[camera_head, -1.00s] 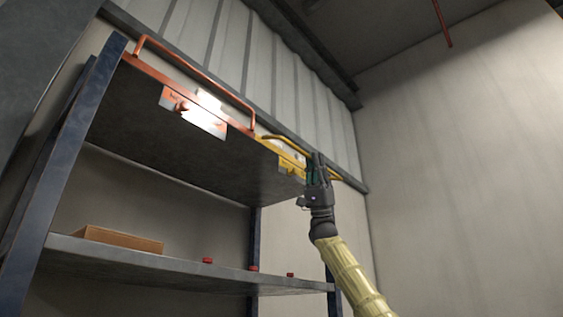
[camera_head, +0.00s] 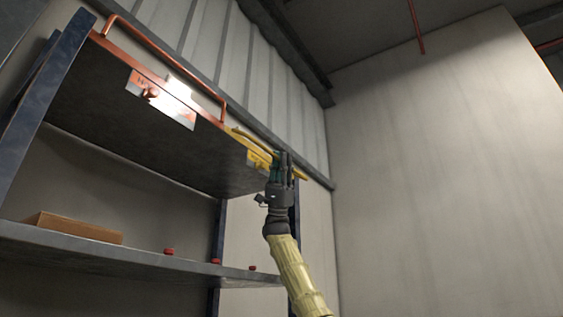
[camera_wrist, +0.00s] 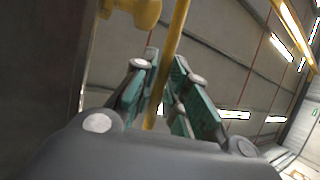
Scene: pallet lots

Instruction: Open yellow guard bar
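The yellow guard bar (camera_head: 252,140) runs along the front upper edge of the tall shelf, right of an orange bar, with a yellow mount and label below it. My gripper (camera_head: 283,163) is raised to the bar's right part, and its fingers hide a short stretch there. In the wrist view the yellow bar (camera_wrist: 173,40) passes between the teal finger pads of my gripper (camera_wrist: 167,75). The fingers lean in close on both sides of it and look shut on it.
The orange bar (camera_head: 165,57) and a bright label plate (camera_head: 160,98) sit left of the yellow one. A brown box (camera_head: 72,227) and small red objects (camera_head: 169,252) are on the lower shelf (camera_head: 130,261). A plain wall (camera_head: 440,170) stands at right.

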